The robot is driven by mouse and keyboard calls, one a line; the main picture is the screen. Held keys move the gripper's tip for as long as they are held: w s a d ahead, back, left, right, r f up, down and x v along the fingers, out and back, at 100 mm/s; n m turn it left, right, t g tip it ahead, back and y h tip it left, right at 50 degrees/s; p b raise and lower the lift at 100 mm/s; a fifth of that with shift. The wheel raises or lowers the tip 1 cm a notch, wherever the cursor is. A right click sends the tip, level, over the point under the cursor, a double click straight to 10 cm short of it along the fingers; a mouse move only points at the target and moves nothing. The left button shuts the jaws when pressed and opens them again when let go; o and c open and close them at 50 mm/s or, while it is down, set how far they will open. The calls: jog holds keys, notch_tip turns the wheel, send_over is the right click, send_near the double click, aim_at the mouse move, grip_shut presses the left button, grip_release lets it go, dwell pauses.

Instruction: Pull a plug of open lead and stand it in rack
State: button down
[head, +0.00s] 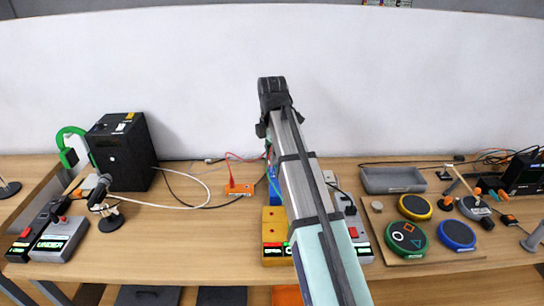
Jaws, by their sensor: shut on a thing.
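A small orange block (239,189) lies on the table left of my arm, with a red plug (232,182) upright at it. A thin red lead (236,154) rises from that plug and runs right, behind my arm. A yellow box (273,222) with a lit front label stands at the table's front, partly covered by my arm. A grey box (351,222) with a red button and a dark cable shows on the arm's right. I cannot tell which of these is the rack. My arm crosses the middle of the view; my gripper is hidden behind it.
A black speaker-like box (122,152) stands left, with white and black cables trailing right. A grey tray (392,180) and a board (414,254) with round coloured pads are right. Table front left of centre is clear.

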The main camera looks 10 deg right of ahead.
jog(key=shift+r+p, duration=0.7)
jog(key=shift+r, duration=0.4)
jog(key=shift+r, duration=0.1)
jog(key=shift+r+p, duration=1.45)
